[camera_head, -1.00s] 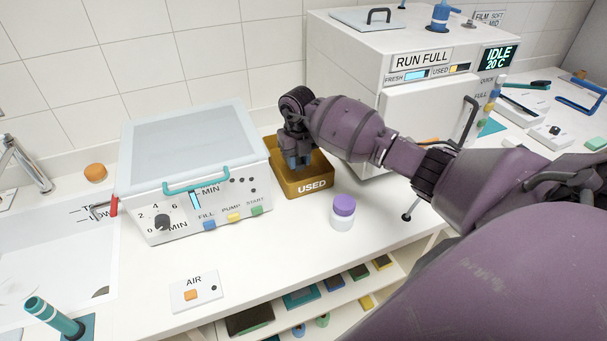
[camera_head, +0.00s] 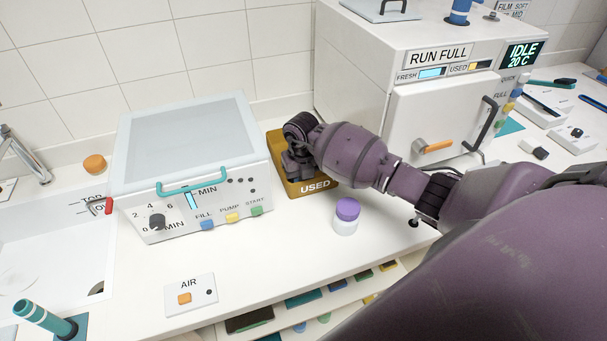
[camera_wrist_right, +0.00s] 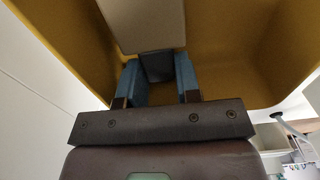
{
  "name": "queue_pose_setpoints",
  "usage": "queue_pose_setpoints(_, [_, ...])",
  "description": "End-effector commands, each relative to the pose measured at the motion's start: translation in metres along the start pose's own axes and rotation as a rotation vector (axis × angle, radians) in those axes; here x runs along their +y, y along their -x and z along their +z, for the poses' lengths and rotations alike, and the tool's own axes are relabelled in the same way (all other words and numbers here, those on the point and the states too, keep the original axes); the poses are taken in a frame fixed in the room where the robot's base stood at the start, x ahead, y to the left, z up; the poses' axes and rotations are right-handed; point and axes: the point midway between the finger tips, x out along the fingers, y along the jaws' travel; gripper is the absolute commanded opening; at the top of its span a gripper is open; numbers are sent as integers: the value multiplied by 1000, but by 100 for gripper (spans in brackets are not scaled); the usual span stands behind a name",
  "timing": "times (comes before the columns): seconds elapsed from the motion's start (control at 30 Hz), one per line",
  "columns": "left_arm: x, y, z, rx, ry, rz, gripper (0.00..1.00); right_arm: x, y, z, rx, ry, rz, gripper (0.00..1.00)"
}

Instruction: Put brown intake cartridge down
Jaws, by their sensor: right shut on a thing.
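The brown intake cartridge (camera_wrist_right: 145,22) shows in the right wrist view as a tan-brown block with a dark grip part (camera_wrist_right: 157,66). My right gripper (camera_wrist_right: 158,80) is shut on that dark part with its blue fingers. The cartridge is inside the mustard-brown bin marked USED (camera_head: 315,188), whose yellow-brown inner walls surround it in the right wrist view. In the head view my right gripper (camera_head: 298,178) reaches down into the bin; its fingertips and the cartridge are hidden there. I cannot tell whether the cartridge touches the bin floor. My left gripper is not in view.
A white lidded tank (camera_head: 190,150) stands close left of the bin. A purple-capped jar (camera_head: 346,217) stands in front of it. The white RUN FULL machine (camera_head: 405,95) is behind and right. The counter between the AIR plate (camera_head: 190,293) and the jar is clear.

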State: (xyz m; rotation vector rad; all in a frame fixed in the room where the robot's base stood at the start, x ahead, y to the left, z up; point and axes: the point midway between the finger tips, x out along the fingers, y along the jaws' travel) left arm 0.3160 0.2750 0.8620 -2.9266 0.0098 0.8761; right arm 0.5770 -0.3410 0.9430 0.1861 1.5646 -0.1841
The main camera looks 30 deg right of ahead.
Motion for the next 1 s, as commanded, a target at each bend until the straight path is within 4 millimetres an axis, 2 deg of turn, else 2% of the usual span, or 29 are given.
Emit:
queue_pose_setpoints(0.3, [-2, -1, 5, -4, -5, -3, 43, 0, -3, 0, 0, 0, 0, 8])
queue_pose_setpoints(0.33, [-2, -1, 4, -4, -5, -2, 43, 0, -3, 0, 0, 0, 0, 36])
queue_pose_setpoints(0.4, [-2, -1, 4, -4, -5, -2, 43, 0, -2, 0, 0, 0, 0, 42])
queue_pose_setpoints(0.77, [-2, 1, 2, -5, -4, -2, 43, 0, 3, 1, -1, 0, 1, 42])
queue_pose_setpoints(0.87, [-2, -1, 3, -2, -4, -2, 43, -1, 14, 2, -4, 1, 0, 42])
queue_pose_setpoints(1.0, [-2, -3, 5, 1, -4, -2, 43, -1, 39, 2, -6, 2, -1, 42])
